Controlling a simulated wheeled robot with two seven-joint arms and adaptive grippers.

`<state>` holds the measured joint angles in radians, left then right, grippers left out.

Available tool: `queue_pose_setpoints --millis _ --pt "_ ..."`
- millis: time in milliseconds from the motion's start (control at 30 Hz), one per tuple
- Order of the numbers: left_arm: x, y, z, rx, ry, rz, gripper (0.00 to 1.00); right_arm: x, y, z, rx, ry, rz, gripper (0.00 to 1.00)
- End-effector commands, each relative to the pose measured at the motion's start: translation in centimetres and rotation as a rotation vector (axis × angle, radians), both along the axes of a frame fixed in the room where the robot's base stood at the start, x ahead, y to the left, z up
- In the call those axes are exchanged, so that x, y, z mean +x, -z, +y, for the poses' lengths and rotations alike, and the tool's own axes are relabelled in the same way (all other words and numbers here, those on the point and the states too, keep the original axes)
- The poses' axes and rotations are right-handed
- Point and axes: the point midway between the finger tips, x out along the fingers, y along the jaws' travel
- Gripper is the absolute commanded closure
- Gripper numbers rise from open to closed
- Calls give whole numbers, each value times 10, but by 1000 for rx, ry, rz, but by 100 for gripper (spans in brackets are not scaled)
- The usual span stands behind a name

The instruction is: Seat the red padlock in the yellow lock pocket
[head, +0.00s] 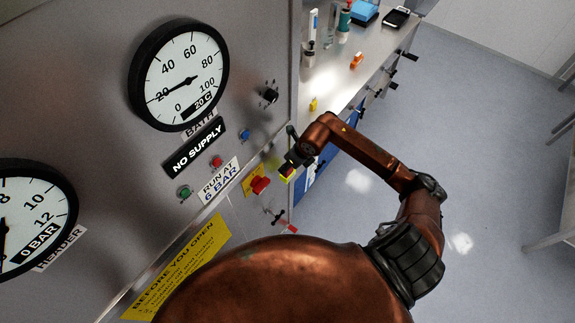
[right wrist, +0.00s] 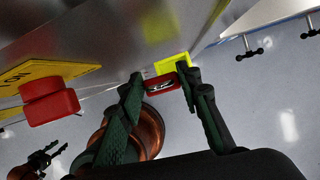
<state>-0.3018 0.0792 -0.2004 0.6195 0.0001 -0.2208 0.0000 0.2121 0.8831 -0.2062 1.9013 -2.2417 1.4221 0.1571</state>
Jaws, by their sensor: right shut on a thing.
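The red padlock (right wrist: 160,82) is between the fingertips of my right gripper (right wrist: 162,84) in the right wrist view, with its silvery metal part toward the camera. The gripper is shut on it. The yellow lock pocket (right wrist: 171,64) shows just beyond the padlock. They overlap in this view, and I cannot tell whether they touch. In the head view my right gripper (head: 290,162) is at the panel's right edge, beside the yellow pocket (head: 287,173); the padlock is hard to make out there. Small dark prongs (right wrist: 42,158) at the wrist view's lower left may be my left gripper; their state is unclear.
A red push-button (head: 260,185) on a yellow plate sits left of the pocket and also shows in the right wrist view (right wrist: 50,101). A bench (head: 335,85) with small items stands behind. Open floor lies to the right.

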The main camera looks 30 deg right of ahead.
Motion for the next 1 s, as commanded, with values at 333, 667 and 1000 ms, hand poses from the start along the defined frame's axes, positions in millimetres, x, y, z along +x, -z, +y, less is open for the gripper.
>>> queue_pose_setpoints --millis 333,667,1000 --pt "7 -10 0 -1 2 -10 60 22 29 -11 2 1 -1 95" --pt "4 -25 0 -1 1 -5 60 23 59 -12 0 -1 -4 95" --pt "2 -22 0 1 1 -3 60 23 62 -12 -1 -1 -2 64"
